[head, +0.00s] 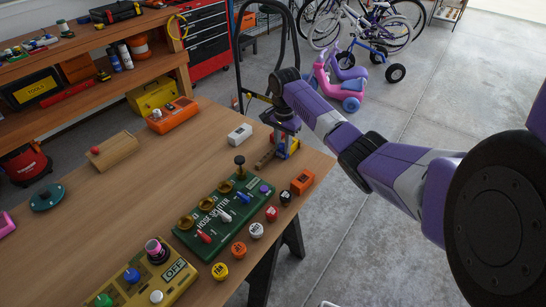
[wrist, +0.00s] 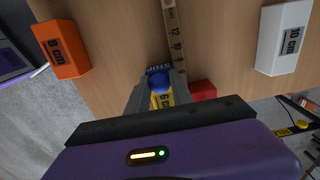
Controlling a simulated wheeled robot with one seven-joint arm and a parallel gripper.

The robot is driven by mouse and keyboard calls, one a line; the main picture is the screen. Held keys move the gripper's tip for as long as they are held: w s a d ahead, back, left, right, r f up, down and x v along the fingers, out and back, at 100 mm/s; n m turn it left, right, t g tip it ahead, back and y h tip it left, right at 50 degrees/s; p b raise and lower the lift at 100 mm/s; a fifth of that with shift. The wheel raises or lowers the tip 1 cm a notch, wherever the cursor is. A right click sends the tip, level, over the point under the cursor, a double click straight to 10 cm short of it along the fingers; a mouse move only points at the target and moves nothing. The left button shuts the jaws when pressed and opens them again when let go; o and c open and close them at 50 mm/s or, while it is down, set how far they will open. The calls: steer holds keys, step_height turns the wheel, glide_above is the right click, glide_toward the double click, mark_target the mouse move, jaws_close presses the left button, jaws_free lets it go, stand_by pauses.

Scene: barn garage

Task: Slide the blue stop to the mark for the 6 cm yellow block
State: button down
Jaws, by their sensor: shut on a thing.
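The blue stop (wrist: 158,82) sits beside the wooden ruler (wrist: 174,35) in the wrist view, between my gripper's fingers. My gripper (wrist: 160,88) is shut on it. The yellow block (wrist: 164,99), labelled 6 cm, shows just below the stop and is partly hidden by the fingers and the stop. A red piece (wrist: 203,90) lies right of the fingers, by the ruler. In the head view my gripper (head: 284,148) is at the table's far right corner; the ruler (head: 265,160) shows to its left. The exact mark at the stop is hard to read.
An orange 8 cm block (wrist: 61,49) and a white 10 cm block (wrist: 285,38) stand apart on either side. A green pedal-like box (head: 225,215) with knobs, and several coloured caps, lie nearer on the table. The table's right edge is close to my gripper.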

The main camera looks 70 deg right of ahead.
steer(key=shift+s+a+f, duration=0.1)
steer(key=shift+a+f, duration=0.05)
steer(key=shift+f, duration=0.35)
steer(key=c, duration=1.3)
jaws_free()
steer(key=shift+d+r+p, duration=0.2)
steer(key=shift+r+p, duration=2)
steer(key=shift+r, duration=0.05)
steer(key=shift+r+p, duration=1.6)
steer(key=shift+p, duration=0.15)
